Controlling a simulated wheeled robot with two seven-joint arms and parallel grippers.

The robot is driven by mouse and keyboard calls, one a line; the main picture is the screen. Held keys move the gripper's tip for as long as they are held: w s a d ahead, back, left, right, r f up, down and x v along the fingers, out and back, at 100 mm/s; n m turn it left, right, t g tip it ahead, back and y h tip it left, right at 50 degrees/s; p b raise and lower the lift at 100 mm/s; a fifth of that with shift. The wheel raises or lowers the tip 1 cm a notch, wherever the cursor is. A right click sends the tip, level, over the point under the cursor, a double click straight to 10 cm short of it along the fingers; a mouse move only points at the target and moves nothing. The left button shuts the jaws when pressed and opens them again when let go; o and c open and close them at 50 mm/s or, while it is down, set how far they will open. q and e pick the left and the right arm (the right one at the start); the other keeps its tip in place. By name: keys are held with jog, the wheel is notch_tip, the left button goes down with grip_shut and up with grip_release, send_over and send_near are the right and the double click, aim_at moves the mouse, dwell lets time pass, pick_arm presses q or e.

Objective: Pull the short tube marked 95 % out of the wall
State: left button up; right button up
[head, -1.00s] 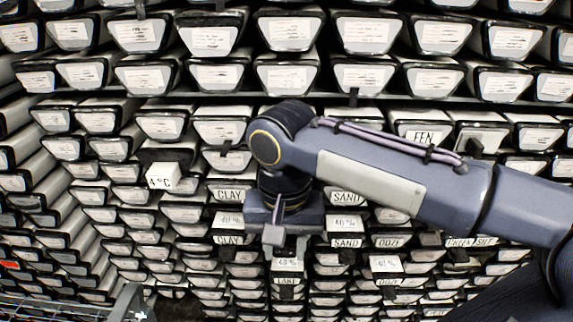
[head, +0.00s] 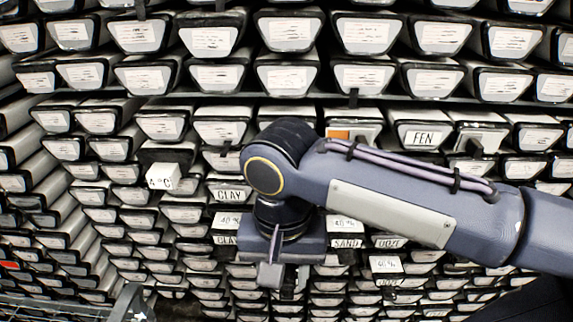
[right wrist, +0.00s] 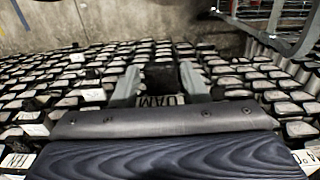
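I cannot read a 95 % mark on any tube in these frames. My left gripper is not in view.
An orange patch (head: 338,134) shows above my arm. A metal rack (head: 128,303) stands lower left.

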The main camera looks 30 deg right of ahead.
jog(key=o, duration=0.4)
notch_tip(320, 180, up, 8)
jog(key=shift+f, duration=0.1)
dwell(0.4)
